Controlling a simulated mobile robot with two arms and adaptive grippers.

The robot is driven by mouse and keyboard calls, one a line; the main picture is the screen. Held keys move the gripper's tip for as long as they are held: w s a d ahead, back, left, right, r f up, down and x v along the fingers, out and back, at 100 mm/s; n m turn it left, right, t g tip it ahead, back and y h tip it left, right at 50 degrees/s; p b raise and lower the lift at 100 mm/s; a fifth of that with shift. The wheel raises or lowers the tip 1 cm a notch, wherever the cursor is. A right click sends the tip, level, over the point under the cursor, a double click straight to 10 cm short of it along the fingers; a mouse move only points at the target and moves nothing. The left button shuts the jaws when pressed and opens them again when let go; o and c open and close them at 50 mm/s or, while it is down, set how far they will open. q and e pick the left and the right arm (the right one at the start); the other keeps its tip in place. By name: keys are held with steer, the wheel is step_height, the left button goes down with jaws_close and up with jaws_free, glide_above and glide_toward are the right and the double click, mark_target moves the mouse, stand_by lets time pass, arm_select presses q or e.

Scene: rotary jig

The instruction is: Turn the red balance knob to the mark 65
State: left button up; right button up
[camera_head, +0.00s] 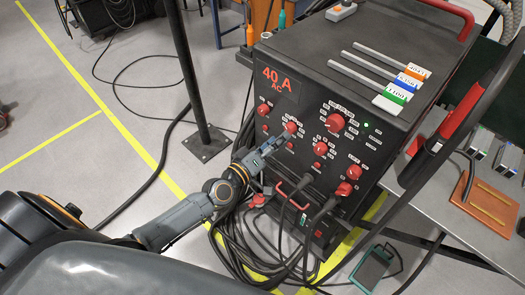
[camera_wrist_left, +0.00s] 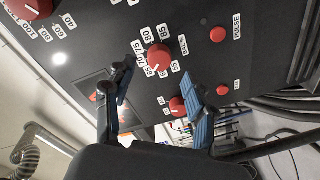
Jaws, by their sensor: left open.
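The red balance knob (camera_wrist_left: 158,57) is on the dark front panel of the welding machine, ringed by white number labels, with 65 and 70 among those beside it. The label by it seems to read BAL %. Which mark it points to is too small to tell. In the head view the red knob (camera_head: 291,127) shows at the fingertips of my left gripper (camera_head: 283,142). In the left wrist view my left gripper (camera_wrist_left: 157,84) is open and empty, and the knob appears between and just beyond its two fingertips. I cannot tell any contact. My right gripper is not in view.
Other red knobs, such as the large one (camera_head: 335,123) and a small one (camera_wrist_left: 187,106), sit close by on the panel. Cables (camera_head: 270,245) hang below. A black post (camera_head: 190,80) stands to the left. Coloured tags (camera_head: 388,103) lie on the machine's top.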

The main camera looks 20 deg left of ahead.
arm_select(q)
steer(key=v, duration=0.7)
steer(key=shift+s, duration=0.2)
steer(key=s+a+f+m+g+y, duration=0.1)
steer(key=s+a+f+g, duration=0.15)
steer(key=f, duration=0.75)
steer(key=s+a+f+m+g+y, duration=0.15)
steer(key=s+f, duration=0.25)
steer(key=f, duration=0.6)
steer(key=s+a+f+m+g+y, duration=0.1)
steer(key=s+f+m+g, duration=0.2)
steer(key=f, duration=0.7)
steer(key=s+f+m+g, duration=0.1)
steer(key=s+f+g, duration=0.2)
steer(key=s+f, duration=0.3)
steer(key=s+d+f+m+g+y, duration=0.1)
steer(key=s+f+g, duration=0.2)
steer(key=s, duration=1.1)
steer(key=s+d+f+m+g, duration=0.1)
steer(key=s+f+m+g, duration=0.1)
steer(key=s+f, duration=0.6)
steer(key=shift+s+f+g+y, duration=0.35)
steer(key=shift+s+f+g, duration=0.05)
steer(key=shift+s, duration=0.65)
steer(key=shift+w, duration=0.1)
